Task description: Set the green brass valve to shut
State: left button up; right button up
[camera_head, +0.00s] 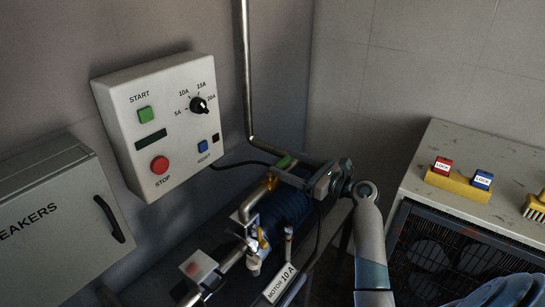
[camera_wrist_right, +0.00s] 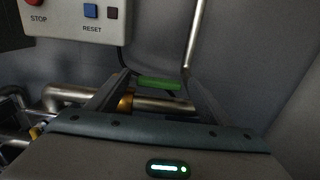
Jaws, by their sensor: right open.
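The green valve's lever (camera_head: 284,161) shows at the fingertips of my right gripper (camera_head: 282,164), above a brass body (camera_head: 270,181) on the steel pipework. In the right wrist view the green lever (camera_wrist_right: 158,83) lies roughly along the steel pipe behind it. The brass body (camera_wrist_right: 126,102) is partly hidden by a finger. My right gripper (camera_wrist_right: 155,82) is open, with one finger to each side of the lever. I see a gap at the right finger; contact at the left one cannot be told. My left gripper is not in view.
A control box (camera_head: 165,125) with buttons and a dial hangs behind left. A grey breaker cabinet (camera_head: 55,220) is at far left. A blue motor (camera_head: 288,208) and pipes lie below the gripper. A bench at right bears a yellow lock holder (camera_head: 458,184).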

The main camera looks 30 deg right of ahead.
jog(key=p+x, duration=0.1)
jog(key=x, duration=0.5)
jog(key=c, duration=1.5)
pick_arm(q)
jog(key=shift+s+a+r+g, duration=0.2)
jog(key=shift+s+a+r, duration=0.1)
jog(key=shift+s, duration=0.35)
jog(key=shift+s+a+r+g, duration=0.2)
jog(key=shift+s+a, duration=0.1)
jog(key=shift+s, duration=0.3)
